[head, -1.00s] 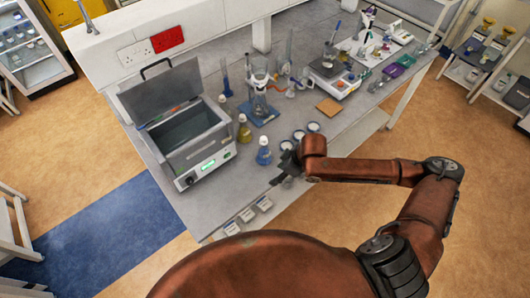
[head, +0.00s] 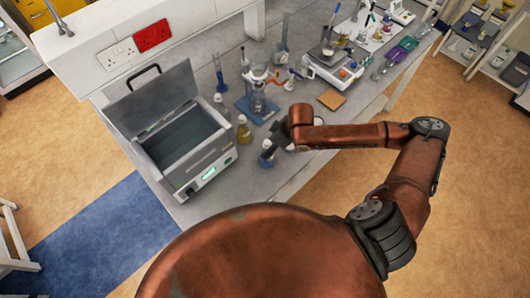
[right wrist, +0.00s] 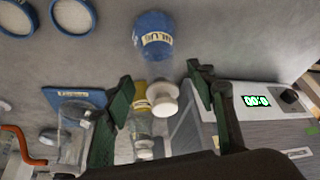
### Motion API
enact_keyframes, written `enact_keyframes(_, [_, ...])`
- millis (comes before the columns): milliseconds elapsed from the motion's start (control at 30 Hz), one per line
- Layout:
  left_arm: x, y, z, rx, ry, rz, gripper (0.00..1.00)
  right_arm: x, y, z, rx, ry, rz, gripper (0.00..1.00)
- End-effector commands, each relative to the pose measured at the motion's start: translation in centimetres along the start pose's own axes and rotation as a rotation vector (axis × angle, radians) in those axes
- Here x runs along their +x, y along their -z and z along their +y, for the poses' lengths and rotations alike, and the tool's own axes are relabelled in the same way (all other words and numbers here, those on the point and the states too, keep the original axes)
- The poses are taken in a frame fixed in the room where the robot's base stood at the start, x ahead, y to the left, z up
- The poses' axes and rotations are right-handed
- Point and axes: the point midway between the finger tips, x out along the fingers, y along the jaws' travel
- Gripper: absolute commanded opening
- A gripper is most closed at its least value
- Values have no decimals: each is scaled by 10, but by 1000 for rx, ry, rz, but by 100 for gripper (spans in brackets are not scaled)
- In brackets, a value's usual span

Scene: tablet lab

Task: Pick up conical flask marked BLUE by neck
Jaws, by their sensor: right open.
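The conical flask marked BLUE (right wrist: 153,38) shows in the right wrist view with blue liquid, a readable label and a white-topped neck (right wrist: 163,96). In the head view the flask (head: 266,159) stands on the bench, partly hidden by my right gripper (head: 273,143). My right gripper (right wrist: 160,80) is open in the right wrist view. Its two dark green fingers lie on either side of the flask's neck in the picture, with gaps showing on both sides. How far the fingers reach past the neck is hard to tell. My left gripper is not in view.
A yellow flask (head: 244,132) stands just behind. An open water bath (head: 205,160) with a lit display is close on the left. A stand on a blue base (head: 250,113) and a tan square mat (head: 332,99) lie farther back.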

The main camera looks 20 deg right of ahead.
Motion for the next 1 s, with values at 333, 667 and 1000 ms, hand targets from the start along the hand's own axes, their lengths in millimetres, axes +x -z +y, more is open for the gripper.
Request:
enact_keyframes(333, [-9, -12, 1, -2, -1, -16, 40, 41, 9, 0, 5, 0, -1, 51])
enact_keyframes(667, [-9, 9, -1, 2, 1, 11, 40, 64, 8, 0, 1, -2, -2, 51])
enact_keyframes(1000, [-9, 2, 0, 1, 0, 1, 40, 64, 8, 0, 0, -1, -2, 35])
